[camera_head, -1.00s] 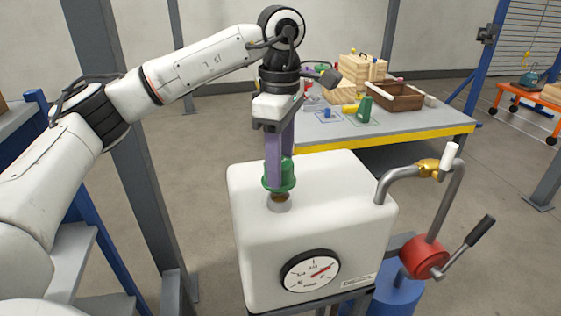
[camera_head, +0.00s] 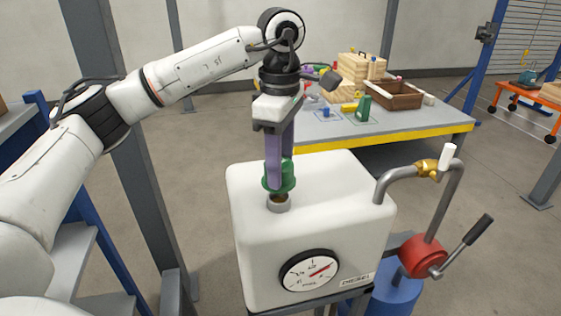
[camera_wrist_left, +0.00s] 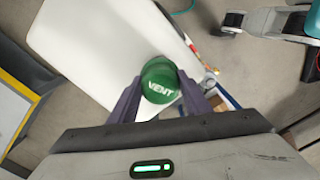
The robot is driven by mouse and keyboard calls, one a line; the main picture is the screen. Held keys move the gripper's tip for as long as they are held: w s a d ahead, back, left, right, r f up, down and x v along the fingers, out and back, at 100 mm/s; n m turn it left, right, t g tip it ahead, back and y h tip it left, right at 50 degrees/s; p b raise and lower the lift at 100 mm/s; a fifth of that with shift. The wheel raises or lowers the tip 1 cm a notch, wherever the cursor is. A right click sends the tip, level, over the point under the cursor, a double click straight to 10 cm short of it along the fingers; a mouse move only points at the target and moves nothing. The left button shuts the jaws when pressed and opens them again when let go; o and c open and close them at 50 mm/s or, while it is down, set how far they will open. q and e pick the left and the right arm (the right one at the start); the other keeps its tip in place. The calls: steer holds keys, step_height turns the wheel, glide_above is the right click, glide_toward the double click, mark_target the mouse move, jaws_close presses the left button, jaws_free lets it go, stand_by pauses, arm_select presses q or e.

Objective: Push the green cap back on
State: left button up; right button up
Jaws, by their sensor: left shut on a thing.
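The green cap (camera_head: 281,177) is between the purple fingers of my left gripper (camera_head: 279,172), which is shut on it and points down. In the left wrist view the cap (camera_wrist_left: 159,82) has "VENT" on its top, with a finger on each side. Below the cap is the short grey filler neck (camera_head: 278,205) on top of the white tank (camera_head: 330,190). The cap's rim is slightly above the neck, nearly in line with it. A brownish part shows between them; I cannot tell whether it touches the neck. My right gripper is not in view.
A dial gauge (camera_head: 309,270) is on the tank's front. A bent grey pipe with a brass fitting (camera_head: 427,168) and a red hand pump (camera_head: 423,257) stand at the right.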

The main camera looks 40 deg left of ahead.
arm_select(q)
steer(key=shift+f+b, duration=1)
steer(key=shift+f, duration=0.7)
stand_by(0.3)
steer(key=o, duration=1.3)
steer(key=shift+o, duration=0.2)
step_height(320, 180, up, 10)
steer(key=shift+r+p, duration=0.2)
steer(key=shift+p, duration=0.5)
